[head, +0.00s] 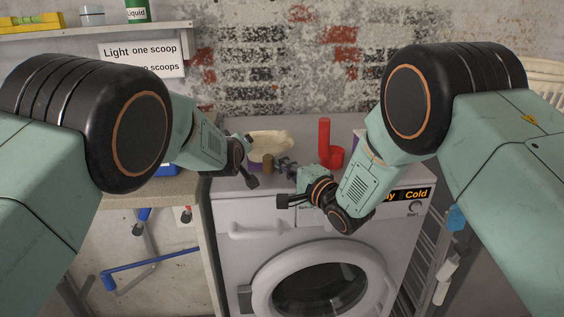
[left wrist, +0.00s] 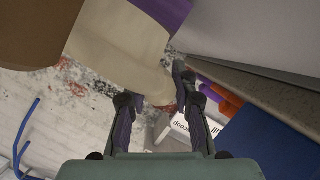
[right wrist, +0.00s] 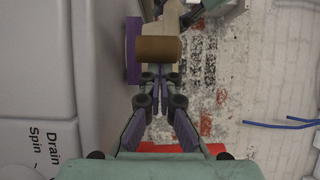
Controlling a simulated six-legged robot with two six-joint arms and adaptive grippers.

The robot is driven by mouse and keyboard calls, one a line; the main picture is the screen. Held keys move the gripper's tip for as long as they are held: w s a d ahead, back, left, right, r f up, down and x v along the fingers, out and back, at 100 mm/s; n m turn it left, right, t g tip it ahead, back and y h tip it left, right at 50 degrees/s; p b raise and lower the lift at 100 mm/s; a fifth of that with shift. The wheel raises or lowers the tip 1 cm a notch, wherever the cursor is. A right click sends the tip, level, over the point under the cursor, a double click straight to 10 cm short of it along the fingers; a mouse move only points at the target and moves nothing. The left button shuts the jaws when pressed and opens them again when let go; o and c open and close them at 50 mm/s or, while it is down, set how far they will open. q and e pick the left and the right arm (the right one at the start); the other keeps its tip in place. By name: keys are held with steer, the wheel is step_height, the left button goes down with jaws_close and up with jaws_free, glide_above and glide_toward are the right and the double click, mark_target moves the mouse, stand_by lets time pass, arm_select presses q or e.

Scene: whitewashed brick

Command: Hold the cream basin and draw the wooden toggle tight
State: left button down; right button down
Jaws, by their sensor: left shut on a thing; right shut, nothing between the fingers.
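The cream basin (head: 270,143) stands on top of the washing machine, towards the back left. It fills much of the left wrist view (left wrist: 118,45). My left gripper (head: 250,161) is shut on the basin's left side. The brown wooden toggle (head: 268,164) is in front of the basin. It shows large in the right wrist view (right wrist: 158,50) and at the upper left corner of the left wrist view (left wrist: 28,35). My right gripper (right wrist: 158,92) is shut and empty, its fingertips just short of the toggle. Whether they touch it I cannot tell.
A shelf (head: 60,30) hangs upper left.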

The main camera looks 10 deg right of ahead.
steer(key=shift+s, duration=0.9)
steer(key=v, duration=1)
arm_select(q)
steer(key=c, duration=1)
jaws_free()
